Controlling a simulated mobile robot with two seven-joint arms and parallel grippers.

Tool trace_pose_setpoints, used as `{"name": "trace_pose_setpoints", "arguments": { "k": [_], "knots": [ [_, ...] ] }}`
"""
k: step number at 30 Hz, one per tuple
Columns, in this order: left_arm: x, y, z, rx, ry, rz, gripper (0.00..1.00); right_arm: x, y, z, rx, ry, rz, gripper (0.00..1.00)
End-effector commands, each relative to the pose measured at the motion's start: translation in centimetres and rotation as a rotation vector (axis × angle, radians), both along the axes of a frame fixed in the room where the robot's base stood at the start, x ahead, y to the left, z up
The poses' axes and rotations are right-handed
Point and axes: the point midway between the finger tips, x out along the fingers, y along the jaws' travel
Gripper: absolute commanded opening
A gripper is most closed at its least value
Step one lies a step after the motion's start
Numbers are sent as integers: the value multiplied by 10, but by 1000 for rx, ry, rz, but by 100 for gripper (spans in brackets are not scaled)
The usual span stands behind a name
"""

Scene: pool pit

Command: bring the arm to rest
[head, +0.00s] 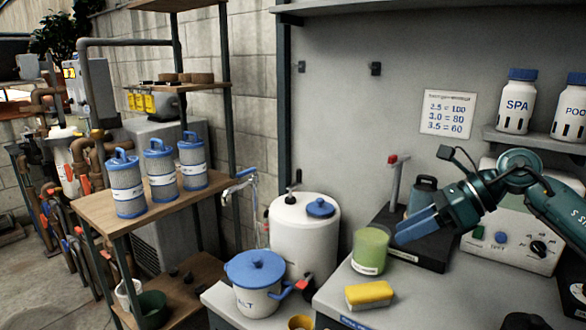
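My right arm comes in from the right edge. Its gripper (398,231) has blue fingers that point left over the grey counter (430,293). The two fingers lie close together with nothing visible between them, so it looks shut and empty. The fingertips are just right of a green jar (370,250) in the picture and look apart from it. My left gripper is not in view.
A yellow sponge (369,294) lies at the counter's front. A tester box (515,240) and a dark tray (425,247) stand behind and under my arm. A blue-lidded pot (257,283), white tank (303,240) and shelf of filter cartridges (160,176) are left.

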Motion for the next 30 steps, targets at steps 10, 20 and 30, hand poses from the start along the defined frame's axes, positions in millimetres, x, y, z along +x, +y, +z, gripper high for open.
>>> {"name": "trace_pose_setpoints", "arguments": {
  "k": [10,20,30],
  "knots": [
    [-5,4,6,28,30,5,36,-36,147,-47,917,529,-189,38],
    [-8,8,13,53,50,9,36,-63,138,-134,1649,1259,-847,38],
    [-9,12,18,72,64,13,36,-183,106,-279,-1833,-1727,1614,38]
  ]
}}
